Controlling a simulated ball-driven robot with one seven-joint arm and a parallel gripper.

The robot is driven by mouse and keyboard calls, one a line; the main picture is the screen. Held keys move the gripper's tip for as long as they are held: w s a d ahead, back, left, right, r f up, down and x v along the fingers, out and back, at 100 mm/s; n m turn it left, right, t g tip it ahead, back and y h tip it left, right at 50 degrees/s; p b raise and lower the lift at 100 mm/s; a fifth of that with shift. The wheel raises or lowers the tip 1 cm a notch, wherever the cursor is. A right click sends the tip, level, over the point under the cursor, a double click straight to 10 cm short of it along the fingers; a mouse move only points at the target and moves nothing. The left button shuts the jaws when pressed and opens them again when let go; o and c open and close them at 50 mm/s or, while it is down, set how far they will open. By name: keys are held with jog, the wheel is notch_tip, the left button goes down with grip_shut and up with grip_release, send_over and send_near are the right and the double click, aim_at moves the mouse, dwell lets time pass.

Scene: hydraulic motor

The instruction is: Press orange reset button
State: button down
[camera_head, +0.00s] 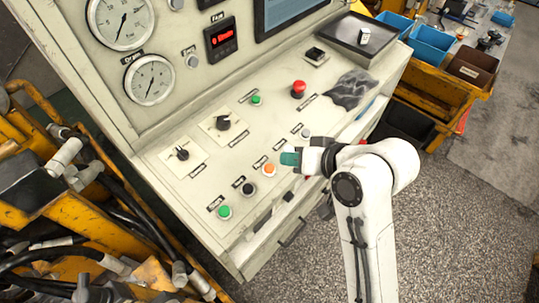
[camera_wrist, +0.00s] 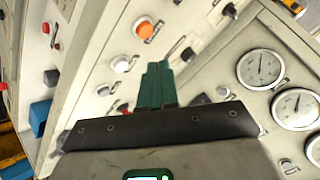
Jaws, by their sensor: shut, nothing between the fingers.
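The orange reset button (camera_head: 268,170) sits in a pale ring on the sloped grey-white control panel (camera_head: 185,228), in the lower row between a black button and my gripper. It also shows in the wrist view (camera_wrist: 144,28), beyond and slightly left of my fingertips. My gripper (camera_head: 287,158) is just right of and above the button in the head view. Its teal fingers are together and empty, and they show shut in the wrist view (camera_wrist: 158,68). There is a visible gap in the picture between the fingertips and the orange button. The button is not hidden in either view.
Nearby controls are a black button (camera_head: 248,189), a green button (camera_head: 224,211), a red emergency knob (camera_head: 298,89) and two rotary switches. In the wrist view a white button (camera_wrist: 121,64) lies left of the fingertips. A black tray (camera_head: 345,40) rests at the panel's far right.

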jog(key=shift+y, duration=0.4)
jog(key=r, duration=0.1)
jog(key=w+a+r, duration=0.1)
jog(key=r, duration=0.1)
jog(key=a+r, duration=0.1)
jog(key=shift+w+a+r+p, duration=0.15)
jog(key=shift+w+r+p, duration=0.1)
jog(key=shift+p, duration=0.15)
jog(key=b, duration=0.8)
send_over(269, 169)
jog(key=d, duration=0.2)
jog(key=f, duration=0.7)
jog(key=shift+s+a+f, duration=0.2)
jog(key=shift+s+f, duration=0.1)
jog(key=shift+s, duration=0.1)
jog(key=shift+w+a+f, duration=0.1)
jog(key=shift+f, duration=0.5)
jog(key=shift+f, duration=0.15)
jog(key=shift+f, duration=0.2)
